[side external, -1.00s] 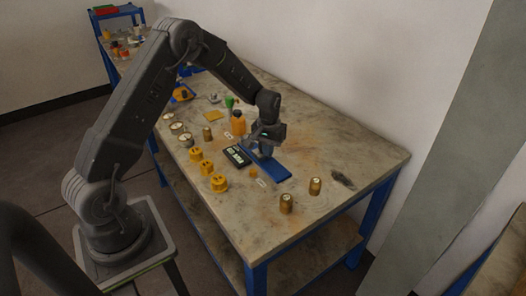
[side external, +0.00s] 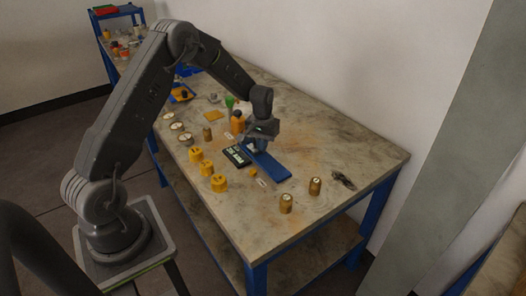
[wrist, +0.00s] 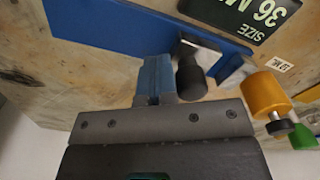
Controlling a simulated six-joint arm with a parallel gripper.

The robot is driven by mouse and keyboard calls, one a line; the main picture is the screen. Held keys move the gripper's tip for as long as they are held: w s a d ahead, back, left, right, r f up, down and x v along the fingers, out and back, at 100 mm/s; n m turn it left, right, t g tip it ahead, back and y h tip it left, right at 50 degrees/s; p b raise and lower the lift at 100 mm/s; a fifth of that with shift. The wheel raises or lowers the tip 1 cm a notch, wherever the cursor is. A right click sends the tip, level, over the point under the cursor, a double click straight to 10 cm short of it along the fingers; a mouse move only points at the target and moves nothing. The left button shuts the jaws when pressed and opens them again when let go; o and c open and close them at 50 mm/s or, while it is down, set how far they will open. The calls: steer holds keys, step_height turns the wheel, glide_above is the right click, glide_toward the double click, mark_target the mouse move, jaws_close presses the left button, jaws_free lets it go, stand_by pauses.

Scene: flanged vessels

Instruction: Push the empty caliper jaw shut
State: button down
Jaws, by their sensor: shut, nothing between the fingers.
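The caliper lies on the table as a long blue bar (side external: 275,170). The bar also crosses the top left of the wrist view (wrist: 105,30). At its end in the wrist view are pale metal jaw parts (wrist: 200,48) and a black knob (wrist: 190,78). My gripper (side external: 257,149) is shut and empty, low over the bar's far end. In the wrist view its closed blue-grey fingers (wrist: 155,75) are beside the black knob, close to the bar's edge. I cannot tell whether they touch the knob. I see no part between the jaws.
A black size plate (wrist: 245,14) reading 36 lies along the bar. An orange bottle (side external: 237,122) and a green piece (side external: 229,102) stand beyond my gripper. Several yellow flanged vessels (side external: 206,168) stand left of the bar.

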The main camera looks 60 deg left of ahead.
steer(key=shift+a, duration=1.9)
steer(key=shift+d, duration=0.85)
steer(key=shift+r, duration=4.5)
